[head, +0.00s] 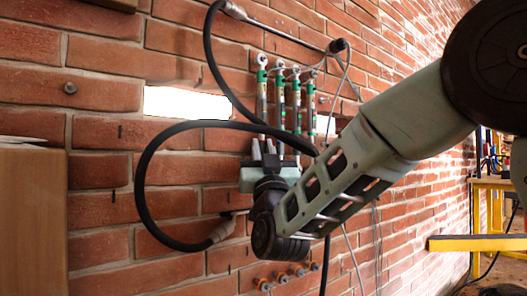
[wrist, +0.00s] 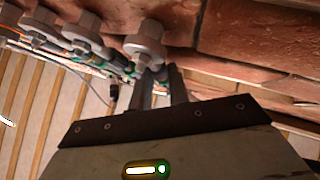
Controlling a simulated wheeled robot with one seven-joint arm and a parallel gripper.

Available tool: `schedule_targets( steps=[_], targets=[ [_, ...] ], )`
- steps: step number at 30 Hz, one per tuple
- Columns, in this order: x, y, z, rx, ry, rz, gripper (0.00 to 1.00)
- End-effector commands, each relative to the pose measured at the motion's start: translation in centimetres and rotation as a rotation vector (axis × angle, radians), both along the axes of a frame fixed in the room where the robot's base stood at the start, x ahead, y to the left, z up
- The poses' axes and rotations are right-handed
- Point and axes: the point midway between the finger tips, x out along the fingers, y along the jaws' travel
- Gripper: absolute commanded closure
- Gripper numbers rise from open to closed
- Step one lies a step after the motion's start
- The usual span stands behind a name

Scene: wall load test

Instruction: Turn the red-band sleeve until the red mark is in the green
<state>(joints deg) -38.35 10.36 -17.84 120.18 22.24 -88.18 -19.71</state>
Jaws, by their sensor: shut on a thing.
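Several slim upright rods with green and dark sections hang side by side on the brick wall. The leftmost rod (head: 262,95) is above my gripper (head: 263,147). In the wrist view, my gripper (wrist: 160,77) has its two fingers around the lower part of the rod fitting under a grey round end piece (wrist: 146,43). The gripper is shut on this part, which seems to be a sleeve. Its gripped surface is mostly hidden by the fingers. The red band, the red mark and its place against the green are too small or hidden to tell.
Other rods stand close to the right in the head view, such as the rightmost one (head: 311,110). A black hose (head: 140,190) loops left of my arm. Small pegs (head: 283,277) sit lower on the wall. A wooden panel (head: 30,215) stands at left, a yellow bench (head: 478,243) at right.

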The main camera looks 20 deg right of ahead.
Motion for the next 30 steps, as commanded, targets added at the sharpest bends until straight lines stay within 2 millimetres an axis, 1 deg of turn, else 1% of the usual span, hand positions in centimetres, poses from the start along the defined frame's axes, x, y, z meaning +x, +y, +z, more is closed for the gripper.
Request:
schedule_targets(
  steps=[1,2,3,4,13,17,20,29,30],
  targets=[
    [0.02,0.00,-0.06,0.000,0.002,0.001,1.00],
    [0.01,0.00,-0.07,0.000,0.002,0.001,0.77],
    [0.02,0.00,-0.06,0.000,0.002,0.001,0.66],
    [0.01,0.00,-0.06,0.000,0.002,0.001,0.60],
    [0.03,0.19,0.00,-0.002,0.001,0.008,0.60],
    [0.02,0.15,0.10,-0.002,-0.001,0.040,0.60],
    [-0.01,0.06,0.18,-0.005,-0.001,0.105,0.60],
    [0.08,-0.68,0.21,-0.004,0.002,0.397,0.60],
    [-0.04,-0.74,-0.04,-0.004,0.005,0.430,0.60]
  ],
)
